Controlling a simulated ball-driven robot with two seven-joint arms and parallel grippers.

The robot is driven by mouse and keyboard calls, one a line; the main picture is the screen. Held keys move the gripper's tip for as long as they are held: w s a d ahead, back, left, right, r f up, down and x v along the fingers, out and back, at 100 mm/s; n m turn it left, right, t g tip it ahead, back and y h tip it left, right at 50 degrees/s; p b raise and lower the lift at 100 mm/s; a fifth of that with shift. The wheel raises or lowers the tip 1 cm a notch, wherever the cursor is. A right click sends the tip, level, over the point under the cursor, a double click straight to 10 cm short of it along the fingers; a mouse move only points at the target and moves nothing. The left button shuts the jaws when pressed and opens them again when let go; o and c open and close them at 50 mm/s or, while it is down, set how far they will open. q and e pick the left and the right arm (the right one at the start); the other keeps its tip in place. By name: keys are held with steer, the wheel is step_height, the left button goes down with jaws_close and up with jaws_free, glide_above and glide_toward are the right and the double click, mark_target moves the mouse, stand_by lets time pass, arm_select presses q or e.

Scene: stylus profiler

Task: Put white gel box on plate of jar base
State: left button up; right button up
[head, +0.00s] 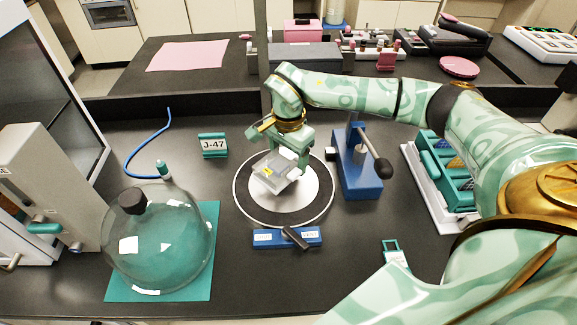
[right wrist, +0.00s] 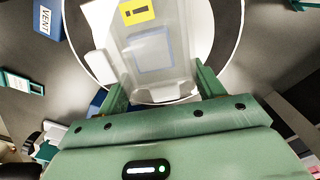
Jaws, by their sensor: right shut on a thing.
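The white gel box (head: 274,180), translucent with a yellow label, is between the fingers of my right gripper (head: 284,163). In the right wrist view the box (right wrist: 155,62) lies between the two green fingers (right wrist: 162,92). The jar base (head: 246,206) is a round black disc with a white rim, and its pale plate (head: 302,196) is in the middle. The box is over the plate, looking slightly tilted; I cannot tell whether it touches it. My left gripper is not in view.
A glass bell jar (head: 150,250) stands on a teal mat (head: 206,270) at left. A blue lever device (head: 359,172) stands close right of the base. A blue vent valve block (head: 268,238) lies in front. A J-47 sign (head: 213,145) stands behind left.

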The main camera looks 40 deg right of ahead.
steer(key=shift+w+d+f+b, duration=0.15)
steer(key=shift+f+b, duration=0.15)
steer(key=shift+f, duration=1.45)
steer(key=shift+f, duration=0.15)
steer(key=o, duration=1.5)
step_height(320, 180, up, 12)
steer(key=shift+r+p, duration=0.2)
steer(key=shift+p, duration=0.9)
